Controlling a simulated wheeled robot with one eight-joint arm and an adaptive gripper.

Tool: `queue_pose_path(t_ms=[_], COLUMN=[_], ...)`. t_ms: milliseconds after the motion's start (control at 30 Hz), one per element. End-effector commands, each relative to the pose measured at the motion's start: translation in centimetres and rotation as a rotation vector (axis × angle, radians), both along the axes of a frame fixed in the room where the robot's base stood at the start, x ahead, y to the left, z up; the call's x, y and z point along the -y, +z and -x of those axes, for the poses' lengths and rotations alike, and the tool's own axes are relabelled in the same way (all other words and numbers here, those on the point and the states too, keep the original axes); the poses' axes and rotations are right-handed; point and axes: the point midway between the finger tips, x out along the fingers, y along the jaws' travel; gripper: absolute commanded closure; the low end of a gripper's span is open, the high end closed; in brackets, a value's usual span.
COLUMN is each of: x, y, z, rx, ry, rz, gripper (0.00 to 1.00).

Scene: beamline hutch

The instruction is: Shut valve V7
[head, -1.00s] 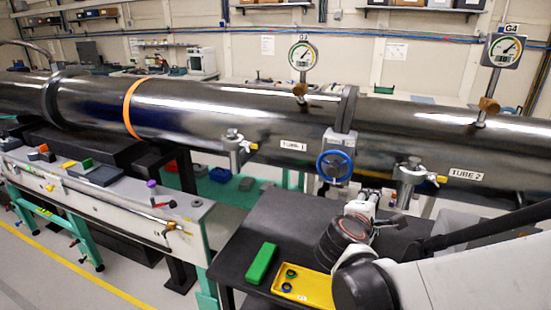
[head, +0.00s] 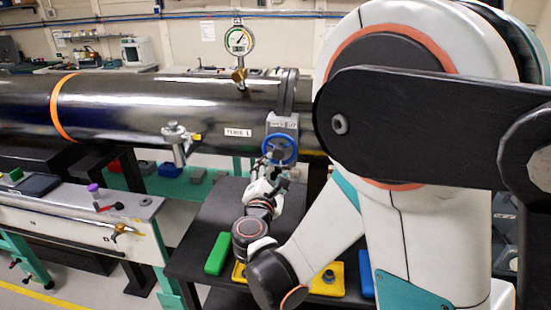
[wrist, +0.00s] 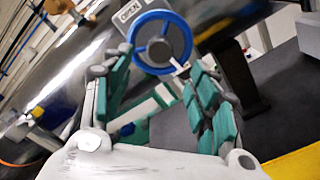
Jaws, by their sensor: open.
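A valve with a blue handwheel (head: 280,150) is mounted below a grey block (head: 283,124) on the large dark tube. The small print on the block is hard to read in the head view. In the wrist view the blue handwheel (wrist: 160,42) lies straight ahead, just beyond and between the fingertips, with a light-coloured mark at its lower rim. My gripper (wrist: 157,62) is open, with its green-padded fingers spread and nothing between them. In the head view my gripper (head: 278,178) is just below the wheel. I cannot tell whether it touches the rim.
A dark table (head: 210,225) stands below, with a green block (head: 217,253) and a yellow tray (head: 325,290). A gauge (head: 238,42) rises above the tube (head: 130,105). A smaller side fitting (head: 178,142) sticks out left of the valve. My arm hides the right side.

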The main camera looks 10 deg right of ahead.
Motion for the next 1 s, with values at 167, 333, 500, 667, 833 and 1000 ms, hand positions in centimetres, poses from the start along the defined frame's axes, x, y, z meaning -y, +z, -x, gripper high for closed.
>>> queue_pose_path(t_ms=[167,333,500,667,833,1000], x=[1.5,2.5,3.0,3.1,3.1,3.1], y=[-0.1,-0.1,0.0,0.0,0.0,0.0], z=[-3.3,-5.6,-6.9,-7.2,-7.2,-7.2], rx=[0.000,0.000,0.000,0.000,0.000,-0.001], ry=[-0.003,-0.002,-0.001,-0.001,0.001,0.000], rz=[-0.001,-0.001,-0.001,-0.001,-0.001,-0.001], gripper=[0.46,0.46,0.46,0.46,0.46,0.80])
